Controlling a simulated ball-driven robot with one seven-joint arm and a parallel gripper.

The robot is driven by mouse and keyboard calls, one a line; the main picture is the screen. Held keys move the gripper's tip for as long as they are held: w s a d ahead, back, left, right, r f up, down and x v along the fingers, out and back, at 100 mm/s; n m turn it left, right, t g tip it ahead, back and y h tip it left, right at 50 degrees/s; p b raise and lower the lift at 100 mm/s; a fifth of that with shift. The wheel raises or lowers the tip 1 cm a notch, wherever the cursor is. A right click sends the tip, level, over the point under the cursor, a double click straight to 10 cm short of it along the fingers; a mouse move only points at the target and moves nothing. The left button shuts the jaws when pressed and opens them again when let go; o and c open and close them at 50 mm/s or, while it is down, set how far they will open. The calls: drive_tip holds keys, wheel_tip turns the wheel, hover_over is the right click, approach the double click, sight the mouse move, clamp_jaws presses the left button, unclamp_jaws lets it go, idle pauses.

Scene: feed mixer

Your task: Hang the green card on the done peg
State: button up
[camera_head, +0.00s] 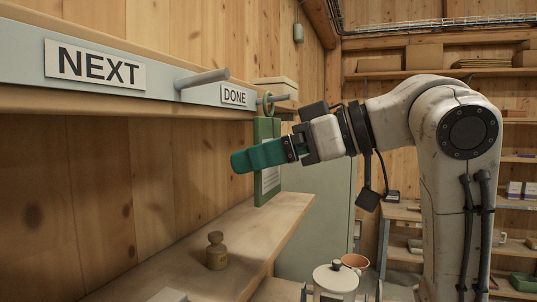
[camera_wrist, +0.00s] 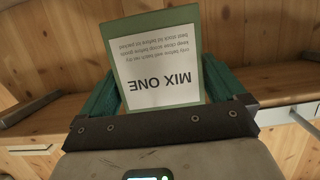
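The green card (camera_head: 267,196) hangs upright in the head view, below the DONE label, with a white label on the face toward my wrist. Its green ring (camera_head: 268,104) appears around the done peg (camera_head: 286,97), near the middle of the peg. My gripper (camera_head: 258,156) is beside the card, and its near teal finger passes in front of it. In the wrist view the card (camera_wrist: 158,29) reads "MIX ONE" upside down and stands between the two widely spread teal fingers (camera_wrist: 165,80). The fingers look open around its side edges; any contact is unclear.
A second peg (camera_head: 203,78) sticks out of the pale rail beside the NEXT sign (camera_head: 95,65). A small brown bottle (camera_head: 217,252) stands on the wooden shelf (camera_head: 262,228) below. A white canister (camera_head: 335,278) and an orange-brown cup (camera_head: 355,262) are lower right.

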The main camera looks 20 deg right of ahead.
drive_tip(key=b+v, duration=0.2)
drive_tip(key=v, duration=0.8)
drive_tip(key=shift+s+d+r, duration=0.15)
drive_tip(key=shift+s+d, duration=0.1)
